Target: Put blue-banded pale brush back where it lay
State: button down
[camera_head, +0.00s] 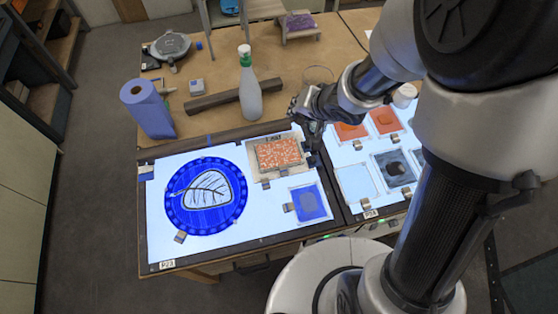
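My gripper (312,128) hangs over the back edge of the lit panels, near the gap between the left panel and the right panel. It points downward, just right of an orange speckled glass tile (279,154). Its fingers are small and dark here, so I cannot tell whether they are open or shut, or whether they hold anything. I cannot make out a blue-banded pale brush in this view. A dark bar (222,98) lies on the wooden table behind the panels, with no brush clearly visible on it.
The left light panel (160,240) carries a blue round glass piece with a leaf (205,197) and a blue tile (309,203). A spray bottle (249,88) and blue paper roll (148,110) stand behind. The right panel holds several tiles, partly hidden by my arm.

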jog(key=shift+f+b, duration=0.1)
jog(key=shift+b, duration=0.5)
jog(key=t+b, duration=0.1)
jog(key=b, duration=0.1)
jog(key=shift+f+n+b, duration=0.15)
jog(key=shift+n+b, duration=0.15)
jog(key=shift+b, duration=0.05)
jog(key=n+t+b, duration=0.1)
jog(key=t+b, duration=0.1)
jog(key=b, duration=0.6)
jog(key=shift+n+b, duration=0.4)
jog(key=shift+b, duration=0.85)
jog(key=shift+r+n, duration=0.2)
jog(key=shift+n, duration=0.1)
